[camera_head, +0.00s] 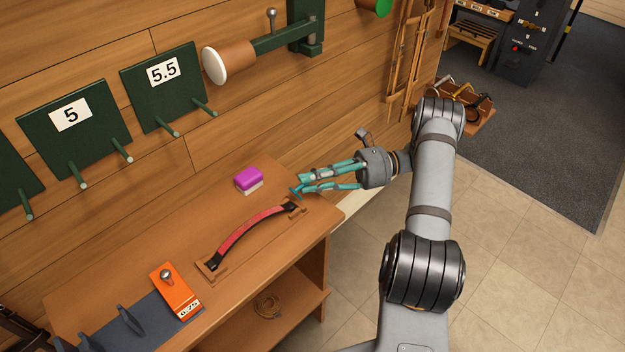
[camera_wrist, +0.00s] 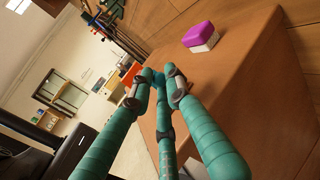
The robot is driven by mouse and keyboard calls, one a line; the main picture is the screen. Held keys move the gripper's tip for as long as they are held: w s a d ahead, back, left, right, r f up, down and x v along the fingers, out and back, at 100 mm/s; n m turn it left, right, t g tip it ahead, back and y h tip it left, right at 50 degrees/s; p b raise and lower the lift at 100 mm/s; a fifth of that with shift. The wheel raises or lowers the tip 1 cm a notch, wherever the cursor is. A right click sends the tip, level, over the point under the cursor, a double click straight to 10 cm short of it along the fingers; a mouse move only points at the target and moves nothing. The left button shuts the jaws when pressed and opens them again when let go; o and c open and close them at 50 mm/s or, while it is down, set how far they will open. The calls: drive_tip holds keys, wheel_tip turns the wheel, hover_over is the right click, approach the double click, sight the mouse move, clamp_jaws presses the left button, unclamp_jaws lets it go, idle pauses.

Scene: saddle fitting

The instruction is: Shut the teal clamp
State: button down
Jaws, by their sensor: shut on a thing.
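My gripper (camera_head: 300,184) has long teal-wrapped fingers that reach left over the right end of the wooden bench. In the wrist view its fingertips (camera_wrist: 159,76) come together by the bench edge. A small blue-teal piece (camera_head: 296,191) shows right at the fingertips in the head view; I take it for the teal clamp, and the fingers are shut on it. The fingers hide most of it, and I cannot tell its jaw position. In the wrist view I cannot separate it from the teal fingers.
A curved red strap (camera_head: 250,232) lies on the bench (camera_head: 215,215) close below the fingertips. A magenta-topped block (camera_head: 248,180) stands to their left. An orange block with a knob (camera_head: 175,290) is at the front left. Green wall plates with pegs (camera_head: 165,85) and a green arm (camera_head: 275,42) project behind.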

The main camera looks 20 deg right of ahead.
sight(294, 190)
drive_tip(key=shift+r, duration=0.15)
drive_tip(key=p, duration=0.1)
drive_tip(key=h+p, duration=0.1)
drive_tip(key=shift+s+a+r+n+p, duration=0.1)
drive_tip(key=shift+a+r+n+p, duration=0.1)
drive_tip(key=shift+r+n+p, duration=0.15)
drive_tip(key=shift+s+a+r+n+h+p, duration=0.15)
drive_tip(key=shift+a+r+n+h+p, duration=0.15)
drive_tip(key=shift+h+p, duration=0.65)
drive_tip(key=shift+s+a+r+n+t+h+p, duration=0.2)
drive_tip(key=shift+a+n+t+h+p, duration=0.25)
drive_tip(key=shift+h+p, duration=0.55)
drive_tip(key=h, duration=0.2)
drive_tip(key=a+n+t+h+b, duration=0.1)
drive_tip(key=shift+s+a+f, duration=0.1)
drive_tip(key=shift+s+f, duration=0.2)
drive_tip(key=shift+s, duration=0.1)
drive_tip(key=shift+s+a+f+n+t+h+b, duration=0.1)
drive_tip(key=shift+s+a+n+t+h+b, duration=0.15)
drive_tip(key=shift+h+b, duration=0.55)
drive_tip(key=shift+s+a+n+t+h+b, duration=0.15)
drive_tip(key=shift+a+n+t+h+b, duration=0.2)
drive_tip(key=shift+h+b, duration=0.4)
drive_tip(key=shift+s, duration=0.1)
drive_tip(key=c, duration=2)
unclamp_jaws()
